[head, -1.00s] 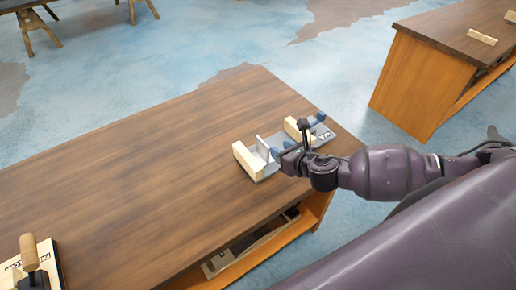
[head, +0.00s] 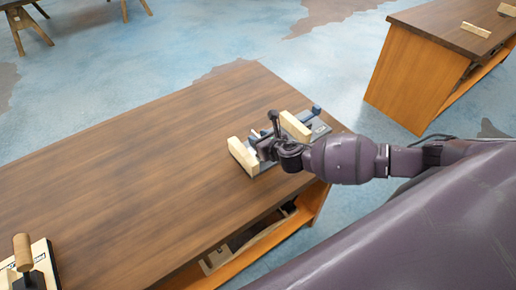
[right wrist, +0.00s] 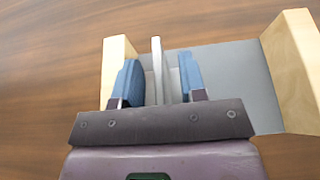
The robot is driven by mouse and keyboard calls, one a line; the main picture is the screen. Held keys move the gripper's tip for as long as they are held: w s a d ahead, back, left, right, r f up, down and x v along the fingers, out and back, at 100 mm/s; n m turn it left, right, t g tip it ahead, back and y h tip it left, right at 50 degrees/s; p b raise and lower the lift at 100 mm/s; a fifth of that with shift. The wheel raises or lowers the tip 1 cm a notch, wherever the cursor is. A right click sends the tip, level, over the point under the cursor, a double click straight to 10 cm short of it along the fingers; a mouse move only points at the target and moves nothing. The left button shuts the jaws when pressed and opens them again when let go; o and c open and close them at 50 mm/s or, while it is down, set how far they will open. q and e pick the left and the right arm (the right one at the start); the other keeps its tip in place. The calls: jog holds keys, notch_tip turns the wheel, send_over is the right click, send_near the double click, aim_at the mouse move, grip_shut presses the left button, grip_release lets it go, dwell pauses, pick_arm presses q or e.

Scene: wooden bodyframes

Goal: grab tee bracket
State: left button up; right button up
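The tee bracket (right wrist: 157,68) shows in the right wrist view as a thin, light grey upright plate rising from a grey flat base. It stands between two pale wooden blocks, close to the left one (right wrist: 118,57). My right gripper (right wrist: 160,76) is open, with one blue-padded finger on each side of the upright plate and a visible gap to each. In the head view my right gripper (head: 262,147) is over the fixture and hides most of the bracket. My left gripper is not in view.
The fixture's other wooden block (head: 295,126) stands nearer the right edge of the brown table (head: 140,165). A board with a wooden-handled tool (head: 22,252) lies at the lower left. The table middle is clear. Another table (head: 415,75) stands at the upper right.

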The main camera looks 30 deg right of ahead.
jog(key=shift+w+f, duration=0.2)
jog(key=shift+w, duration=0.15)
grip_shut()
